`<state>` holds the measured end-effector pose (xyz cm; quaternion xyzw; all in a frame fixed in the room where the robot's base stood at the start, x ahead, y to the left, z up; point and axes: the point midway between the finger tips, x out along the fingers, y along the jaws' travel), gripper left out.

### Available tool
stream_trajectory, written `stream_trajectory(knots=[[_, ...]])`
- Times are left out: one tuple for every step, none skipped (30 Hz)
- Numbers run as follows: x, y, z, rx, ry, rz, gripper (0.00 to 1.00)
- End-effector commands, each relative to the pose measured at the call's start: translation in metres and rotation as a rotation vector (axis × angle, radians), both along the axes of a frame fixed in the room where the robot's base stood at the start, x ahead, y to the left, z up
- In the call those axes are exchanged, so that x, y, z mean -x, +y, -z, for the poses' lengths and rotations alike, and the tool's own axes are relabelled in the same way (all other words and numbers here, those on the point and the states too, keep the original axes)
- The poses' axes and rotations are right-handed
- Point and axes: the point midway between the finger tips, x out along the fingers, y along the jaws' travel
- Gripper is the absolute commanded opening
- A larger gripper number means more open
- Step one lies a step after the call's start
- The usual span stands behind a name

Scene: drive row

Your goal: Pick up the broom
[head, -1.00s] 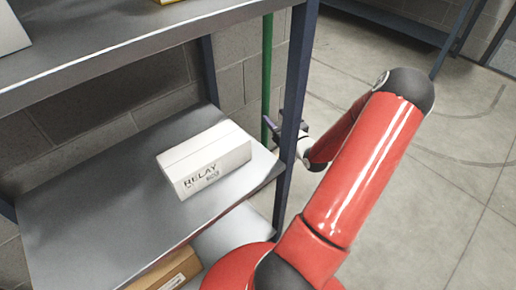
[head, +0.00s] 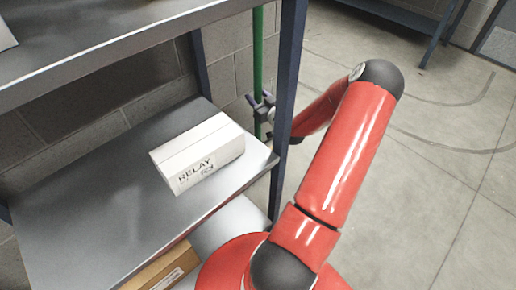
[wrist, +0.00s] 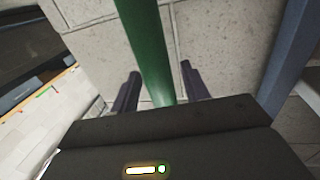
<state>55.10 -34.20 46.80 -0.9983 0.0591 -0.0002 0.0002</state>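The broom shows as an upright green handle (head: 258,60) behind the shelf's dark corner post, near the block wall; its head is out of view. In the wrist view the green handle (wrist: 146,45) runs down between the two dark fingers. My gripper (head: 262,102) is at the handle, partly beside the shelf post. In the wrist view my gripper (wrist: 160,72) is open, with one finger on each side of the handle and a small gap showing at each side.
A metal shelf (head: 90,215) stands at the left with a white RELAY box (head: 198,152) on it and a brown box (head: 163,268) below. The blue post (head: 288,90) is close beside my gripper. Open concrete floor (head: 440,150) lies to the right.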

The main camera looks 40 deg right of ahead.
Motion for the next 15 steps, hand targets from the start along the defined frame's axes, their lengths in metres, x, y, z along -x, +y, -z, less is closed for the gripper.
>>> stream_trajectory(knots=[[0.0001,0.0000,0.0000,0.000,0.000,0.000,0.39],[0.0002,0.0000,0.0000,0.000,0.000,0.000,0.35],[0.0002,0.0000,0.0000,0.000,0.000,0.000,0.30],[0.0002,0.0000,0.0000,0.000,0.000,0.000,0.26],[0.0002,0.0000,0.0000,0.000,0.000,0.000,0.22],[0.0003,0.0000,0.0000,0.000,0.000,0.000,0.17],[0.0003,0.0000,0.0000,0.000,0.000,0.000,0.13],[0.0003,0.0000,0.0000,0.000,0.000,0.000,0.09],[0.0003,0.0000,0.0000,0.000,0.000,0.000,0.04],[0.0003,0.0000,0.0000,0.000,0.000,0.000,0.00],[0.0003,0.0000,0.0001,0.000,0.000,0.000,0.00],[0.0004,0.0000,0.0001,0.000,0.000,0.000,0.00],[0.0004,-0.0001,0.0001,0.000,0.000,0.000,0.00],[0.0004,0.0000,0.0001,0.000,0.000,0.000,0.00],[0.0004,0.0000,0.0001,0.000,0.000,0.000,0.00]])
